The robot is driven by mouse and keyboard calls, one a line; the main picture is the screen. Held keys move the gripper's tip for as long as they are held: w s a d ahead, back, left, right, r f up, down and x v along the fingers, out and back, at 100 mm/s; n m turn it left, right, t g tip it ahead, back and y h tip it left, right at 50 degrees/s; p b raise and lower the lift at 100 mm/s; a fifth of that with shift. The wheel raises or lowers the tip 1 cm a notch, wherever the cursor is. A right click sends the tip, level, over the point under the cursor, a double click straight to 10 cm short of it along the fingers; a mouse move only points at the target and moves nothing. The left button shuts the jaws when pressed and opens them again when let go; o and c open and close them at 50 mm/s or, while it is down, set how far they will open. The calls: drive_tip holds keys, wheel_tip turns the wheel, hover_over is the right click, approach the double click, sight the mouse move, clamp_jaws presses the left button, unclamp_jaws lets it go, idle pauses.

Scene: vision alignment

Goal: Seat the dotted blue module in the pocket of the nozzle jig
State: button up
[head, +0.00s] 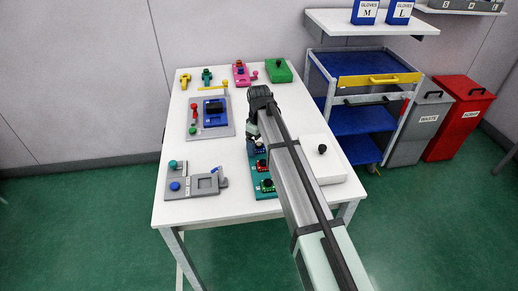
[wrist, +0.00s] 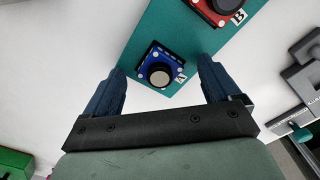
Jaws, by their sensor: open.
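The blue module (wrist: 158,75) has white dots at its corners, a round dark-and-pale top and a label A beside it. It sits at the end of a teal strip (wrist: 150,38) in the wrist view; in the head view my arm partly hides the strip (head: 264,191). My gripper (wrist: 161,66) is open above the blue module, with a finger to either side; I cannot tell its height. A grey jig (head: 178,194) with an empty square pocket, a teal knob and a blue knob lies front left in the head view; I cannot read a name on it.
A red module (wrist: 222,8) labelled B sits farther along the strip. Another grey fixture (head: 226,131) holds a blue block behind the front jig. A white block (head: 322,168) with a black knob stands right of my arm. A green box (head: 279,71) is at the back.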

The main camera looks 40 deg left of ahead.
drive_tip(key=shift+c, duration=0.5)
drive_tip(key=c, duration=1.1)
